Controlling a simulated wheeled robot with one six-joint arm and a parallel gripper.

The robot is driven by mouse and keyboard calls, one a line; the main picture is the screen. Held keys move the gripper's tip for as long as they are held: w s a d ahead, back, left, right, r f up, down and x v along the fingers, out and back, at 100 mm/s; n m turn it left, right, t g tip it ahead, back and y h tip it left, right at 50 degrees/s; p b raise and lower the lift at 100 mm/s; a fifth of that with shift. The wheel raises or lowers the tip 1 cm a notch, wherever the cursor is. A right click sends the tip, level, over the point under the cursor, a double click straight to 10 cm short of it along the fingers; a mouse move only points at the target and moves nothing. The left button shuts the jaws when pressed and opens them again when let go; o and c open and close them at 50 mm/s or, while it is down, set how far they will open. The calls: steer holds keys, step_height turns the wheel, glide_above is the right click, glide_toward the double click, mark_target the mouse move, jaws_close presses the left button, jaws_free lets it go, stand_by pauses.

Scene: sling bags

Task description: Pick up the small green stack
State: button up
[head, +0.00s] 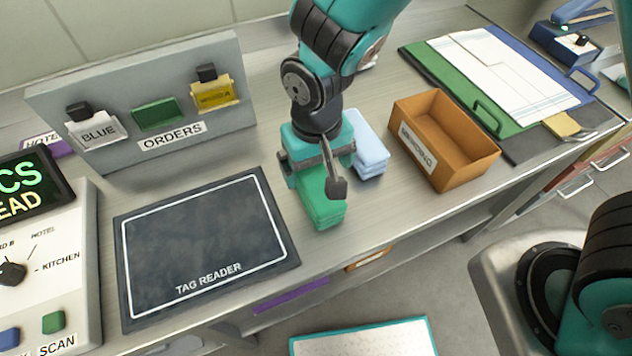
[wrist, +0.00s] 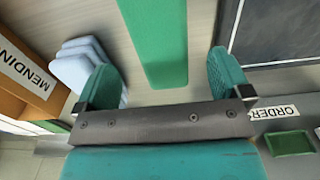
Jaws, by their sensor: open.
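The small green stack (head: 322,205) of folded cloth lies on the bench between the tag reader mat and the light blue stack. In the wrist view the green stack (wrist: 157,40) runs down from the top edge, between my two fingers. My gripper (head: 318,180) is over the stack in the head view, and part of the stack is hidden under it. In the wrist view my gripper (wrist: 165,85) is open, its teal fingers standing apart with bench showing on both sides of the green cloth. I cannot tell the height gap between fingers and cloth.
A light blue stack (head: 369,150) lies close to my gripper's right. Beyond it is an orange-brown MENDING box (head: 455,150). The dark TAG READER mat (head: 205,245) lies left, with the grey ORDERS rack (head: 100,95) behind. A large green and white pile (head: 500,75) lies back right.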

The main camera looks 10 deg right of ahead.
mark_target(315, 177)
steer(key=shift+a+f+p, duration=0.1)
steer(key=shift+f+p, duration=0.65)
steer(key=shift+f, duration=2.2)
steer(key=shift+c, duration=0.4)
steer(key=c, duration=1)
